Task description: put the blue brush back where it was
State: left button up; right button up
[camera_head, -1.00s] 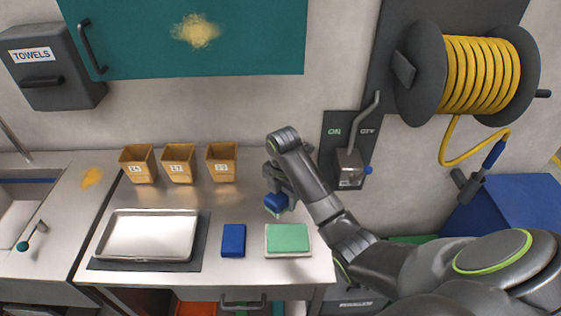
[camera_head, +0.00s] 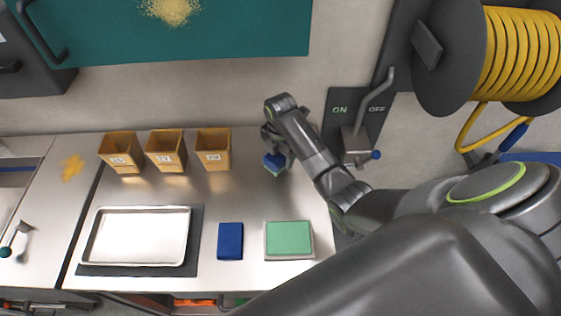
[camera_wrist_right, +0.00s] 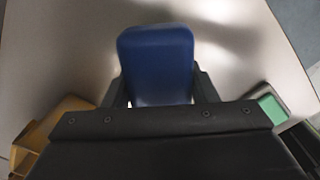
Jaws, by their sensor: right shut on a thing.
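The blue brush (camera_head: 274,161) is held by my right gripper (camera_head: 275,152), near the back right of the steel counter. It also fills the middle of the right wrist view (camera_wrist_right: 156,62), between the two fingers. My right gripper is shut on it. The brush seems to be above the counter, but the gap beneath it is hard to judge. A dark blue block or pad (camera_head: 230,241) lies flat at the front of the counter. A green pad in a pale tray (camera_head: 289,239) lies to its right. My left gripper is not in view.
Several orange-brown bins (camera_head: 166,152) stand along the back of the counter (camera_head: 235,195). A metal tray (camera_head: 137,238) on a dark mat lies at the front left. A switch lever (camera_head: 360,140) is on the wall to the right. The middle of the counter is clear.

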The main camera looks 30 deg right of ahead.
jog(key=f, duration=0.3)
jog(key=shift+w+d+f+p, duration=0.15)
jog(key=shift+w+p, duration=0.1)
jog(key=shift+p, duration=0.15)
jog(key=shift+f, duration=0.5)
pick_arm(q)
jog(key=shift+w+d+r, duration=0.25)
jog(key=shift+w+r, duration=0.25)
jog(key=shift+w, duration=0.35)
pick_arm(e)
jog(key=shift+s, duration=0.1)
jog(key=shift+f, duration=0.2)
jog(key=o, duration=0.9)
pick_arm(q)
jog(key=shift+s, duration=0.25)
pick_arm(e)
jog(key=shift+o, duration=0.2)
jog(key=shift+r, duration=0.1)
